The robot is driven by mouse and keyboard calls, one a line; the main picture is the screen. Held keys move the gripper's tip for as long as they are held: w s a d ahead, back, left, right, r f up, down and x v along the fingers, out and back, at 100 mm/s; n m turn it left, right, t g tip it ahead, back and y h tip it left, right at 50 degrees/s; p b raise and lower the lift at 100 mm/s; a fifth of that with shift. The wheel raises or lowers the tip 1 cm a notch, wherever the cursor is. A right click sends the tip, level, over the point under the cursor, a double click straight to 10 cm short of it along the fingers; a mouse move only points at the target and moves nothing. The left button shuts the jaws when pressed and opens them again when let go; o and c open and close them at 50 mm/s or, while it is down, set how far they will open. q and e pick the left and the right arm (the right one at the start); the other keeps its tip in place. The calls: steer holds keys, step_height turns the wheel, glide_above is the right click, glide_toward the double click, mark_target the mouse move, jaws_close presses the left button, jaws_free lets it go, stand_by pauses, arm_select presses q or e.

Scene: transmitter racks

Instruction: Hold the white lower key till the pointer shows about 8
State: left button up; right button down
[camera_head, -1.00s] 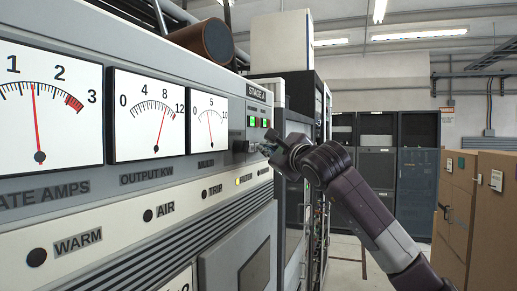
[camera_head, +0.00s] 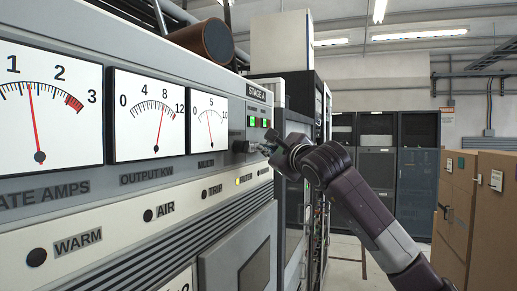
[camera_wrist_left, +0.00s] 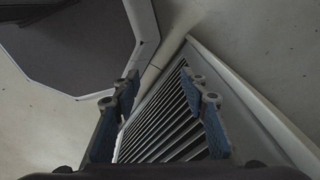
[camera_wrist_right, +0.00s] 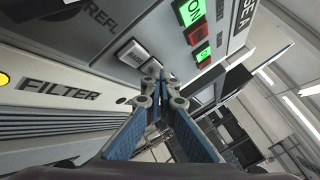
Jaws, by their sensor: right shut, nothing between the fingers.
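In the head view the right gripper (camera_head: 266,148) is at the panel's right end. My left gripper (camera_wrist_left: 165,90) is open and empty.
Green-lit buttons (camera_head: 251,121) sit above the right gripper. The plate amps meter (camera_head: 45,110) and a smaller meter (camera_head: 209,122) flank the kW meter. A louvred grille (camera_wrist_left: 170,120) lies beneath the left gripper. Brown cabinets (camera_head: 488,205) stand at the right.

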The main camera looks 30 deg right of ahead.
steer(key=shift+s+d+b, duration=0.35)
steer(key=shift+s+d, duration=0.15)
steer(key=shift+s, duration=0.1)
steer(key=s+d+b, duration=0.1)
steer(key=s+d, duration=0.2)
steer(key=shift+s+d+b, duration=0.1)
steer(key=shift+s+b, duration=0.25)
steer(key=shift+s, duration=0.05)
steer(key=shift+f, duration=0.1)
stand_by(0.7)
